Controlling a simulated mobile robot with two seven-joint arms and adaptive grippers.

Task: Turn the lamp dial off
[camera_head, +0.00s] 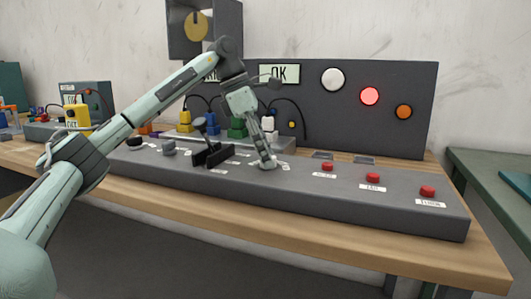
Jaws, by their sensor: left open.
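A grey control panel (300,188) lies along the front of the wooden table. A light grey knob (267,166) sits on it right under my left gripper. My left gripper (267,158) points down at this knob and is open; its fingers hide part of the knob, and I cannot tell whether they touch it. A grey knob (169,149) and a dark knob (134,142) are farther left. The small labels are too blurred to tell which knob is the lamp dial. The upright board has a white lamp (333,79), a red lit lamp (369,96) and an orange lamp (404,112). My right gripper is out of view.
A black lever-like part (212,155) stands left of my left gripper. Several red buttons, such as the middle one (373,178), line the panel's right part. Coloured plugs with cables, including a green one (237,128), stand behind.

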